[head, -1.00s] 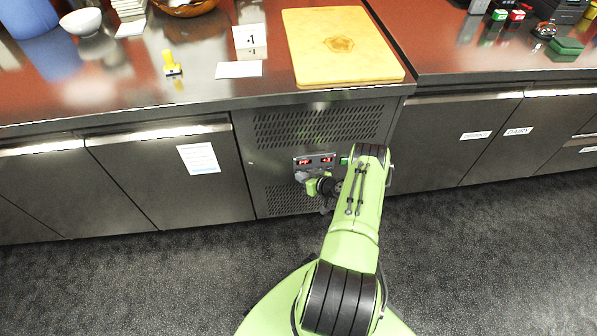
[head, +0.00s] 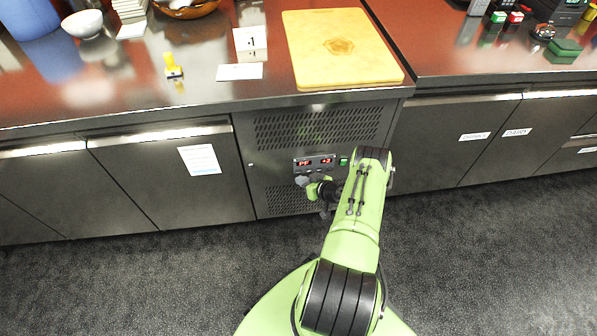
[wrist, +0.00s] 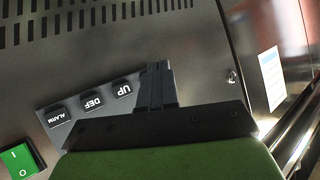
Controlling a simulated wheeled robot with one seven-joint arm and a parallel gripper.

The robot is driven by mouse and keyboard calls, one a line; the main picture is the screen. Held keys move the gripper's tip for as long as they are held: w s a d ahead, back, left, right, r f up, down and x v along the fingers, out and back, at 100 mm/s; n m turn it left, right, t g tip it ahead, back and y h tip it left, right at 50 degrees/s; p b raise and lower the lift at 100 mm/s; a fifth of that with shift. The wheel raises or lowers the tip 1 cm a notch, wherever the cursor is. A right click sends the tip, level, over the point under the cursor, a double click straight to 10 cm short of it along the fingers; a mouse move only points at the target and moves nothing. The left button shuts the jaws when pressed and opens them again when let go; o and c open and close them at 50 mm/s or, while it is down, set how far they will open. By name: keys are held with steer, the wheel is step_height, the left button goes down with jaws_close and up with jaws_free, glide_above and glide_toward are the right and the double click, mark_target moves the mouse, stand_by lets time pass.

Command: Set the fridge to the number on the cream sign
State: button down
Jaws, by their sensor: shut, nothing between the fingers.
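The fridge control panel (head: 315,163) is on the vented front under the counter. Its two small red displays seem to read "PP" and a signed 2, but the digits are small. In the wrist view its keys appear upside down: the UP key (wrist: 123,89), DEF key (wrist: 92,102) and ALARM key (wrist: 58,115). My gripper (wrist: 157,72) is shut and empty, its fingertips at the panel just beside UP. They hide the panel behind them; I cannot tell whether they touch. A pale standing sign (head: 250,38) on the counter seems to show a 1, perhaps with a minus.
A green rocker switch (wrist: 20,160) sits at the panel's other end. A yellow board (head: 340,48), a blank-looking card (head: 239,72) and a yellow-handled stamp (head: 172,66) lie on the counter above. A paper (head: 199,158) is on the cupboard door. The floor is clear.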

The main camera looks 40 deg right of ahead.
steer(key=s+a+p, duration=0.1)
steer(key=s, duration=0.1)
steer(key=s+a+p, duration=0.1)
steer(key=s+p, duration=0.1)
steer(key=shift+a, duration=0.4)
stand_by(0.7)
